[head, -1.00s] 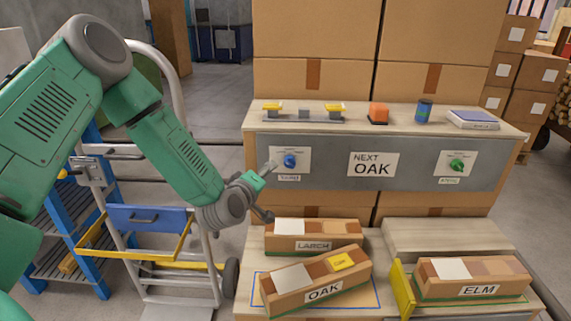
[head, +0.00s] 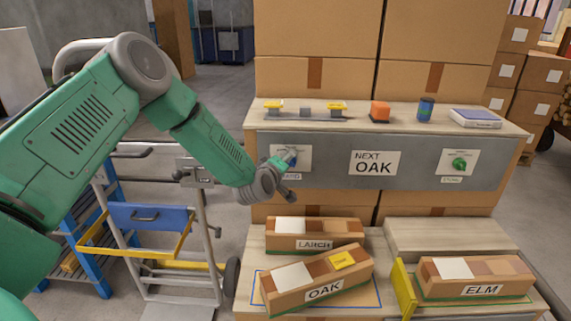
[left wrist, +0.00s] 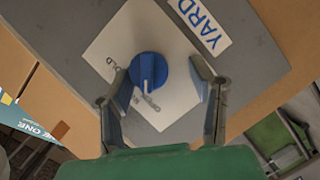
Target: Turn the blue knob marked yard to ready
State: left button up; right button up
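The blue knob (left wrist: 149,72) sits on a white dial plate (left wrist: 110,45) beside a label reading YARD (left wrist: 209,26) in the left wrist view. Its pale pointer line points toward the bottom of that picture, at small print I cannot read surely. My left gripper (left wrist: 160,72) is open, one finger on each side of the knob, with visible gaps. In the head view my left gripper (head: 288,160) is in front of the left dial plate (head: 303,155) and mostly covers the knob. My right gripper is not in view.
A green knob (head: 459,164) is on the same grey panel (head: 330,180), right of a NEXT OAK sign (head: 374,163). Boxes labelled LARCH (head: 314,245), OAK (head: 323,291) and ELM (head: 482,290) lie below. A hand truck (head: 205,250) stands at left.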

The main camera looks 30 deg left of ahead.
pick_arm(q)
jog(key=shift+d+r, duration=0.2)
jog(key=shift+d, duration=0.3)
jog(key=c, duration=0.7)
jog(key=shift+w+d, duration=0.1)
jog(key=shift+d, duration=0.3)
jog(key=shift+c, duration=0.6)
jog(key=shift+a+f, duration=0.15)
jog(key=shift+a, duration=0.35)
jog(key=shift+d+m+p, duration=0.3)
jog(key=shift+p, duration=0.05)
jog(key=m+p, duration=0.1)
jog(key=m+g+y+p, duration=0.1)
jog(key=p, duration=0.1)
jog(key=shift+r+m, duration=0.25)
jog(key=shift+m, duration=0.05)
jog(key=shift+f+m+g+y+p, duration=0.1)
jog(key=shift+m+g+y+p, duration=0.5)
jog(key=shift+m+p, duration=0.45)
jog(key=shift+m+g+y+p, duration=0.3)
jog(key=shift+m+g+p, duration=0.15)
jog(key=shift+m, duration=0.1)
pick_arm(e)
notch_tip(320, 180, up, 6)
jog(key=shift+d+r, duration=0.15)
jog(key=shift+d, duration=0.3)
pick_arm(q)
jog(key=shift+f, duration=0.1)
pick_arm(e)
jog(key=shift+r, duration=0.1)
